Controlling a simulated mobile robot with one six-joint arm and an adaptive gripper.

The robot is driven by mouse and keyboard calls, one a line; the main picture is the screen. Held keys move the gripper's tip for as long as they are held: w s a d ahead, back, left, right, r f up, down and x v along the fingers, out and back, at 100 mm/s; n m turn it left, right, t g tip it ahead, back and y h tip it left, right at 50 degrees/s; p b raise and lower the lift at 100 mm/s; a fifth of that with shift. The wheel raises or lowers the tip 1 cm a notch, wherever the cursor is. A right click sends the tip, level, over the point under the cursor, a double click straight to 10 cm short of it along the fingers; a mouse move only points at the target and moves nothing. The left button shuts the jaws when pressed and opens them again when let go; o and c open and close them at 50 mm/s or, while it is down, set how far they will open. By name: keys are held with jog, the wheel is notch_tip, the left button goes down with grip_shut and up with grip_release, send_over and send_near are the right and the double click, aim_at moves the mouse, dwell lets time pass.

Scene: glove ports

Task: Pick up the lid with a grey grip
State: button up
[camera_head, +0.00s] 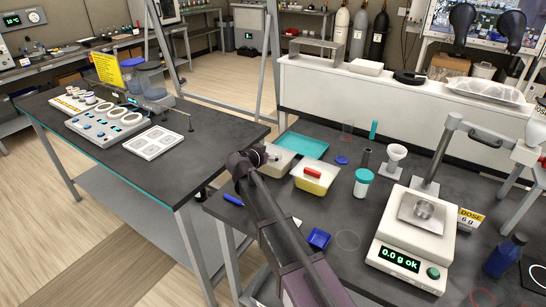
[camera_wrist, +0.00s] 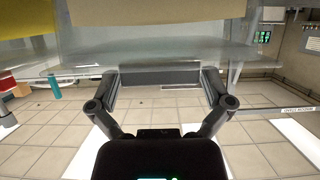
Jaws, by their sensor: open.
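In the head view a pale box (camera_head: 281,163) stands on the dark bench, with my gripper (camera_head: 257,157) at its left end and partly covering it. A grey grip on this box's lid cannot be made out there. In the wrist view my gripper (camera_wrist: 160,78) is open, with a finger at each end of a grey bar (camera_wrist: 160,75). The bar looks like a lid's grey grip, below a clear plate-like edge (camera_wrist: 90,60). Contact cannot be told. A second box (camera_head: 312,184), with yellow in it, has a lid with a red grip (camera_head: 313,172).
A teal tray (camera_head: 302,145) lies behind the boxes. A teal-lidded jar (camera_head: 363,182), a white funnel (camera_head: 396,158) and a balance (camera_head: 412,240) stand to the right. A blue dish (camera_head: 319,239) lies in front. A separate bench (camera_head: 120,175) is at left.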

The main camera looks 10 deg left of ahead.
jog(key=c, duration=0.9)
jog(key=shift+o, duration=0.2)
jog(key=shift+r, duration=0.1)
notch_tip(320, 180, up, 3)
jog(key=p, duration=0.3)
jog(key=shift+r, duration=0.15)
jog(key=s+d+r+p, duration=0.1)
jog(key=s+p, duration=0.1)
jog(key=s, duration=1.4)
jog(key=shift+d+r, duration=0.25)
jog(key=shift+r, duration=0.05)
